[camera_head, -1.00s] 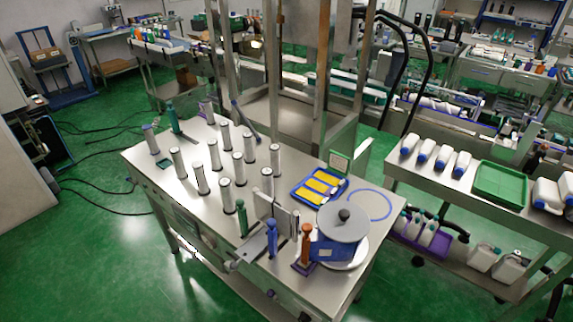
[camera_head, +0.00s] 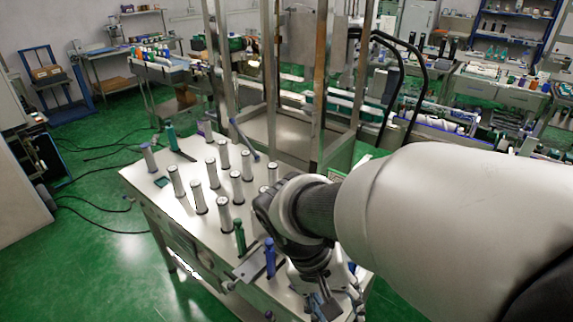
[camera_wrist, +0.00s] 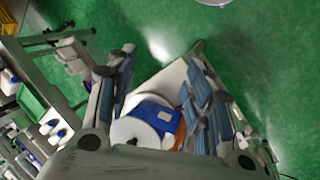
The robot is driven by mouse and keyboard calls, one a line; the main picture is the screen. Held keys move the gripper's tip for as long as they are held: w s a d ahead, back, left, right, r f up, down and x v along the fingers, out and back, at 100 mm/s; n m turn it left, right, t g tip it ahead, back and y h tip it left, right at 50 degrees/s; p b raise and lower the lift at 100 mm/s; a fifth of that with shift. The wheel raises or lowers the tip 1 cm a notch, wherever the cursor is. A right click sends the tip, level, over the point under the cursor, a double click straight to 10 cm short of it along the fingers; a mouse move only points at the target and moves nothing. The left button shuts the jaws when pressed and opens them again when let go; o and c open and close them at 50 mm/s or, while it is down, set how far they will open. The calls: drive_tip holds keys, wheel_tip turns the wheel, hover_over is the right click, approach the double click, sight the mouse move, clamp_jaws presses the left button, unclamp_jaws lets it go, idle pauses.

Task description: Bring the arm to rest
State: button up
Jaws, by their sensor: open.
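My arm reaches in from the right of the head view, over the right part of the white table (camera_head: 150,182). My gripper (camera_head: 325,305) points down near the table's front right corner, partly cut by the lower edge. In the wrist view my gripper (camera_wrist: 160,85) has its two blue-padded fingers wide apart, with nothing between the pads. Beyond the fingers, below them, are the white reel (camera_wrist: 135,128) and its blue block (camera_wrist: 157,112). An orange bottle (camera_wrist: 180,130) shows beside the block, partly hidden by a finger.
Several white cylinders (camera_head: 223,155) stand on the table left of my arm. A green bottle (camera_head: 240,237) and a blue bottle (camera_head: 269,257) stand close to my gripper. A metal frame (camera_head: 322,85) rises behind.

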drive_tip(key=s+d+r+t+y, duration=0.4)
drive_tip(key=s+d+r+t, duration=0.1)
drive_tip(key=s+r, duration=0.2)
drive_tip(key=shift+s+r, duration=0.15)
drive_tip(key=shift+r, duration=0.15)
idle(2.9)
